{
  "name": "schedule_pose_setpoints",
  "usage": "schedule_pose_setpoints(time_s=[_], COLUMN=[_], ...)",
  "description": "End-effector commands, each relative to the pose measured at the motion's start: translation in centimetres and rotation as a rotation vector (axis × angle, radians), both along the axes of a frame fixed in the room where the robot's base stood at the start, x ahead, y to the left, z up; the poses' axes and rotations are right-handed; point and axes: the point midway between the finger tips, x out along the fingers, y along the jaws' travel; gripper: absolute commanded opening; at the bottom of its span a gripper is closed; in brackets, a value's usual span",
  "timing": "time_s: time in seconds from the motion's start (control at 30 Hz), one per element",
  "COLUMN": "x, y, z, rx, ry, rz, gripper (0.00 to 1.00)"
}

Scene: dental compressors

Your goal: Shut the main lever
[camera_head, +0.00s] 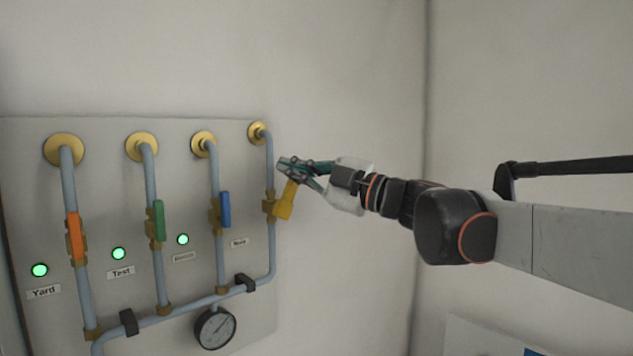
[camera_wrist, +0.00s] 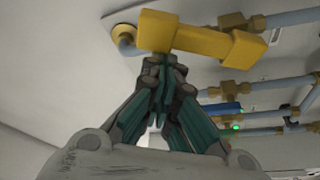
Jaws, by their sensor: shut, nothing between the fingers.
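The yellow lever (camera_head: 286,201) is on the rightmost pipe's valve, beside a small blurred label (camera_head: 239,243) that seems to read Main. It sticks out from the panel and tilts up to the right, not in line with its pipe. In the wrist view the yellow lever (camera_wrist: 205,38) spans the top, just beyond my fingertips. My gripper (camera_head: 284,163) is shut and empty, its fingers close by the lever's outer end. In the wrist view my gripper (camera_wrist: 163,62) overlaps the lever's near end; I cannot tell whether they touch.
Orange (camera_head: 75,236), green (camera_head: 157,221) and blue (camera_head: 225,209) levers lie along their pipes to the left. A gauge (camera_head: 215,328) hangs below the lower pipe. Bare wall is right of the panel.

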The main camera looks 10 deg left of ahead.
Motion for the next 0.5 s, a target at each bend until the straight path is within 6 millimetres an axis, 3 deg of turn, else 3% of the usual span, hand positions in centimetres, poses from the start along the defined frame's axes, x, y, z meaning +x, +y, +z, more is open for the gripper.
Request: schedule_pose_setpoints(time_s=[0.5], x=[2.9], y=[-2.5], z=[-1.5], rx=[0.318], ry=[0.372], rz=[-0.001], gripper=[0.00])
